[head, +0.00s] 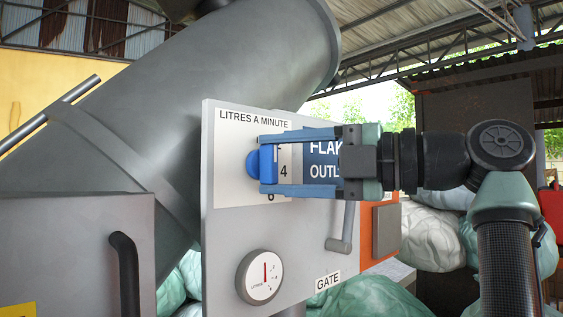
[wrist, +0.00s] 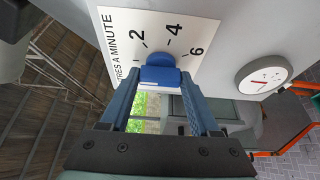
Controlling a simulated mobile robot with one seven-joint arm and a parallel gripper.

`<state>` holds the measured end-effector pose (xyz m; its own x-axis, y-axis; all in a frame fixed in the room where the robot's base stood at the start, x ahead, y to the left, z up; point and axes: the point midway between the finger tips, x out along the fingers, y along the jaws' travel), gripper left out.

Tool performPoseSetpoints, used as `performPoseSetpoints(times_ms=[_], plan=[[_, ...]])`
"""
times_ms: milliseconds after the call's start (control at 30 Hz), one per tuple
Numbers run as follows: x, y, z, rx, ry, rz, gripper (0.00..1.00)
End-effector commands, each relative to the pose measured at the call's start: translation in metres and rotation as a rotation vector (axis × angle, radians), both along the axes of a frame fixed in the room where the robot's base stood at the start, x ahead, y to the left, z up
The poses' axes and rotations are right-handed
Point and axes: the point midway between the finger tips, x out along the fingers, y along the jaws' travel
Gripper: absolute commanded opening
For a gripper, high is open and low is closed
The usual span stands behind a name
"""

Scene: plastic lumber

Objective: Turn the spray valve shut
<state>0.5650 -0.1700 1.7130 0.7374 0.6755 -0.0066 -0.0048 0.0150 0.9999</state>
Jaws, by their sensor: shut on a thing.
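The spray valve is a blue knob (head: 254,165) on a white scale plate headed LITRES A MINUTE, on a grey upright panel. In the wrist view the knob (wrist: 160,76) stands beside the numbers 2, 4 and 6. My gripper (head: 265,163) reaches in from the right, its two blue fingers shut on the knob, one above and one below in the head view. The fingers hide part of the scale in the head view, so I cannot tell the exact setting. A round litres gauge (head: 259,277) sits lower on the panel, its needle pointing about straight up.
A grey gate lever (head: 345,232) hangs from the panel below my gripper. A blue FLAKE OUTLET label is partly behind my fingers. A large grey tube (head: 190,100) slopes behind the panel. Pale sacks (head: 432,235) are piled at the right.

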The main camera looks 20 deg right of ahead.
Motion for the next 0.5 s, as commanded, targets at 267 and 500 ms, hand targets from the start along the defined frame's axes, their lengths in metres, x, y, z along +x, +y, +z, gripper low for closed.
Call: performPoseSetpoints(times_ms=[267,500], plan=[[0.0002,-0.0005,0.0005,-0.001,-0.002,-0.003,0.89],[0.0000,-0.0003,0.0005,0.000,-0.001,-0.002,0.93]])
